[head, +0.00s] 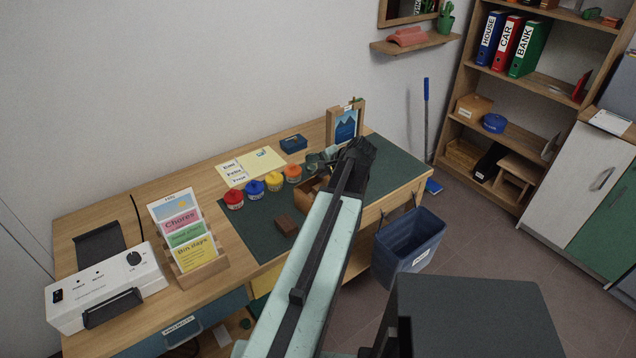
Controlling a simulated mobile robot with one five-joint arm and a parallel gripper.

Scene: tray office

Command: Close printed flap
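A wooden frame (332,124) stands upright at the back right of the desk. It holds a printed panel (346,127) with a blue mountain picture, which may be the printed flap; I cannot tell whether it is hinged or ajar. My arm reaches across the desk, and my gripper (322,160) is just in front of and below the frame, above the desk mat. The arm hides the lower right side of the panel. The fingers are small and dark, so their opening and any contact with the panel are unclear.
A brown open box (309,194) lies under my arm, with a small brown block (286,225) near it. A card rack (205,268) and a white machine (110,287) are at left. A blue bin (408,243) hangs at right.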

